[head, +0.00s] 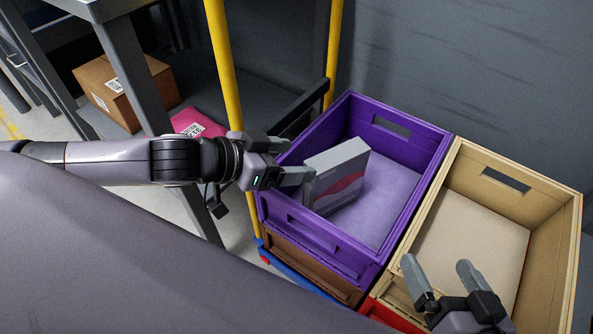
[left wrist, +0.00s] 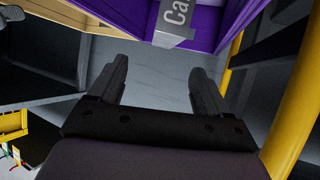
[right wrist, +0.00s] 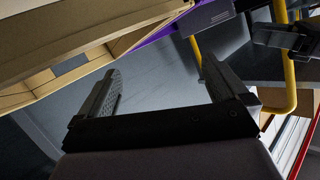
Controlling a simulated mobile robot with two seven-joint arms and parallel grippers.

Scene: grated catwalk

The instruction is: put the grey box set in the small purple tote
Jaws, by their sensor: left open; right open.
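The grey box set (head: 338,178), with a pink and dark red pattern on its side, stands on edge inside the purple tote (head: 330,240), near its left wall. Its lower edge seems to meet the tote floor, but I cannot be sure. In the left wrist view a grey face of the box set (left wrist: 175,22) with part of a label shows beyond the fingers. My left gripper (head: 299,160) is open at the tote's left rim, its fingertips close to the box set. My right gripper (head: 437,264) is open and empty over the front of the tan tote.
The tan tote (head: 470,235) stands empty right beside the purple one. Yellow posts (head: 224,65) rise behind and left of the totes. A cardboard box (head: 125,90) and a pink parcel (head: 197,123) lie further left. The purple tote's right side is clear.

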